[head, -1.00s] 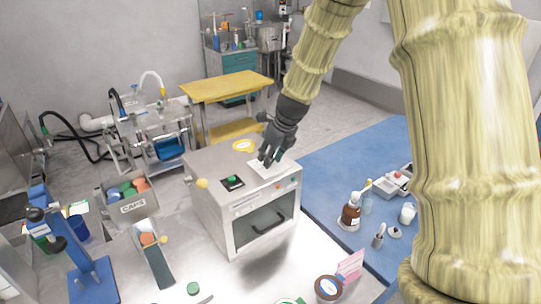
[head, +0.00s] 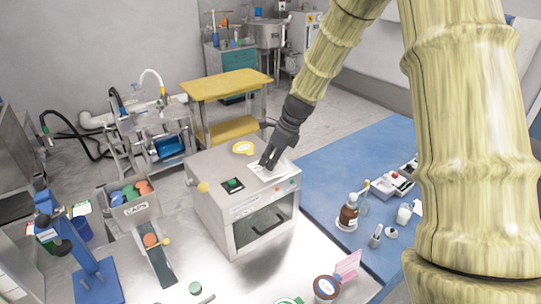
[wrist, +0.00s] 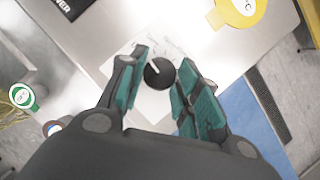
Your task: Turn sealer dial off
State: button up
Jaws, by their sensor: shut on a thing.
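The sealer (head: 222,217) is a metal box with a dark front window, standing on the steel table. Its dial (wrist: 159,73) is a round black knob with a white pointer line, on a white label on the sealer's top. In the wrist view the pointer points to the upper left. My gripper (wrist: 160,88) is shut on the dial, with one teal-padded finger on each side of it. In the head view my gripper (head: 268,164) reaches down to the white label and hides the dial. The label's print is too blurred to read.
A green button (head: 232,183) on a black plate and a yellow round tag (head: 243,148) are also on the sealer's top. A caps bin (head: 128,212) stands left. A blue mat (head: 345,165) with bottles lies right. A yellow cart (head: 225,86) stands behind.

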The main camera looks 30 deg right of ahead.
jog(key=shift+w+r+n, duration=0.15)
jog(key=shift+n, duration=0.25)
jog(key=o, duration=0.8)
jog(key=shift+o, duration=1)
jog(key=v, duration=1.2)
jog(key=shift+d, duration=0.2)
